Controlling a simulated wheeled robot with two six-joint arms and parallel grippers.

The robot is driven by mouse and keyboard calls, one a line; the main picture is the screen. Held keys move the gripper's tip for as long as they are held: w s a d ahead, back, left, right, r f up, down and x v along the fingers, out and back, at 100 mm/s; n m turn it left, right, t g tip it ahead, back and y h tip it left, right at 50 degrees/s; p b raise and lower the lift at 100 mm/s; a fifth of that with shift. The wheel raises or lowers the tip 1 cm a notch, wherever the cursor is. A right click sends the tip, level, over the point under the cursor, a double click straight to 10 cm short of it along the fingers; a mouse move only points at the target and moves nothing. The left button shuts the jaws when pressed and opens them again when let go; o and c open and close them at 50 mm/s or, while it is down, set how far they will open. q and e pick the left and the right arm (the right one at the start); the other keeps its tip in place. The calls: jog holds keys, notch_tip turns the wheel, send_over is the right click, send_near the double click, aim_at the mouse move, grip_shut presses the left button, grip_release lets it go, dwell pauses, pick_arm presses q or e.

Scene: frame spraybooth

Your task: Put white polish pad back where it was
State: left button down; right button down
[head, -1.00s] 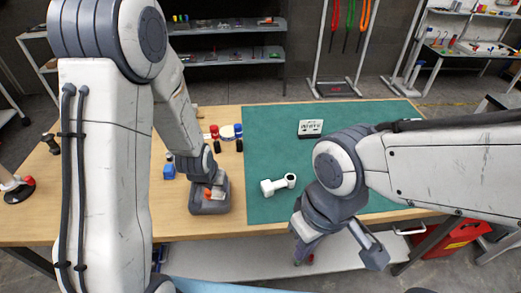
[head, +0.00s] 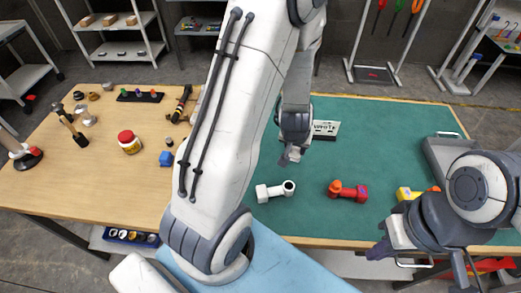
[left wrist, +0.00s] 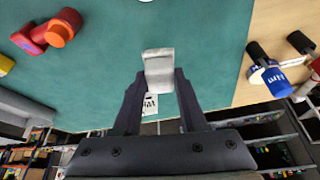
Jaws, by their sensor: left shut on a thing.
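My left gripper (head: 288,155) is over the green mat (head: 390,125), near the printed white card. In the left wrist view its fingers (left wrist: 160,85) are shut on a whitish-grey block (left wrist: 158,66), which appears to be the white polish pad. The pad seems to be above the mat, but its height is hard to judge. The card (left wrist: 149,104) shows between the fingers there and also in the head view (head: 326,129). My right gripper (head: 425,262) is at the lower right by the table's front edge, fingers apart and nothing visible between them.
A white fitting (head: 275,191), a red-orange part (head: 348,190) and a yellow piece (head: 407,193) lie on the mat. A grey tray (head: 436,150) is at its right. My left arm hides the middle of the table.

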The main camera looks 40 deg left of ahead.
pick_arm(q)
jog(key=a+f+n+b, duration=0.1)
jog(key=a, duration=0.4)
jog(key=s+a+f+n+b, duration=0.1)
jog(key=a+f+b, duration=0.1)
jog(key=a, duration=0.3)
jog(key=a+f+y+b, duration=0.1)
jog(key=a+f+b, duration=0.1)
jog(key=a, duration=0.3)
jog(key=shift+s+f+n+g, duration=0.1)
jog(key=shift+s+n+g, duration=0.2)
jog(key=shift+s+n, duration=0.1)
jog(key=shift+a+f, duration=0.1)
jog(key=shift+a, duration=0.15)
jog(key=shift+f, duration=1.95)
jog(key=shift+f, duration=0.25)
jog(key=shift+c, duration=2.3)
grip_release()
